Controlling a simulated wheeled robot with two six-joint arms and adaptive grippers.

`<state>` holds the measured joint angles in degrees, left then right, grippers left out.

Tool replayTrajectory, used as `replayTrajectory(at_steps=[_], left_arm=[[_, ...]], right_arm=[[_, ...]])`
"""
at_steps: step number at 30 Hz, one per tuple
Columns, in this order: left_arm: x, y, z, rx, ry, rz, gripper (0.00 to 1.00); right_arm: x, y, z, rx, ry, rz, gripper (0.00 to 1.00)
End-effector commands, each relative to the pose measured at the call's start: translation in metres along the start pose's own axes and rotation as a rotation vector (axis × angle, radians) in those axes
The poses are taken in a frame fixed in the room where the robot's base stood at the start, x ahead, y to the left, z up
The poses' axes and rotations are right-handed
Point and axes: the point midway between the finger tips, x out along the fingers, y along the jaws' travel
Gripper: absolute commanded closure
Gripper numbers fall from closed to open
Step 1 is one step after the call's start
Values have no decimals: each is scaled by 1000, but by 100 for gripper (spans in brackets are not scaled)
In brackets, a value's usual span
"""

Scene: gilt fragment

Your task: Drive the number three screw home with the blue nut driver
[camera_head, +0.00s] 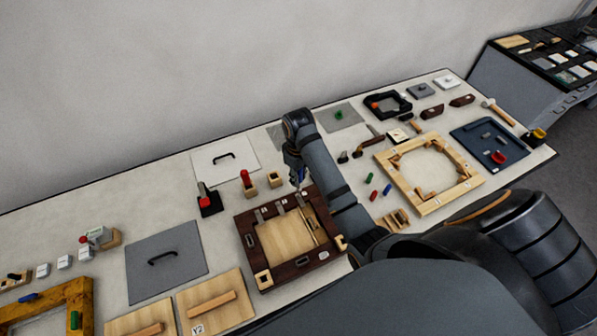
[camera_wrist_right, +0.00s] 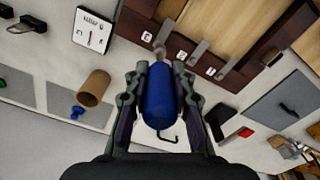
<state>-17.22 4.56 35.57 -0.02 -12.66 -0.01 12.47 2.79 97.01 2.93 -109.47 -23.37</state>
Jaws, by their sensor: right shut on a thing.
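The blue nut driver (camera_wrist_right: 160,98) is in my right gripper (camera_wrist_right: 158,72), whose fingers close on both sides of its blue handle. In the head view my right gripper (camera_head: 298,172) is above the back right corner of the dark wooden frame (camera_head: 253,243); it also shows in the wrist view (camera_wrist_right: 262,40). The driver's metal end points at the frame's edge, beside the end label (camera_wrist_right: 146,37) of a row of small white labels. My left gripper is out of view.
A wooden cup (camera_wrist_right: 95,86) and a white card (camera_wrist_right: 91,31) lie near the driver. A pale wooden frame (camera_head: 436,203) lies to the right, a grey lidded panel (camera_head: 190,275) to the left.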

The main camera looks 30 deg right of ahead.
Motion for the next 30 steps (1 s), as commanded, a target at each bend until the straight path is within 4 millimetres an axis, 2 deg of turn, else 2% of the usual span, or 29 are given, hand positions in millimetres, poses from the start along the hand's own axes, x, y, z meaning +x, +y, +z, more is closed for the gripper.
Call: replayTrajectory(at_steps=[12,30], left_arm=[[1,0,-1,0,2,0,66],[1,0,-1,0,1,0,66]], right_arm=[[22,0,0,0,0,0,100],[24,0,0,0,1,0,100]])
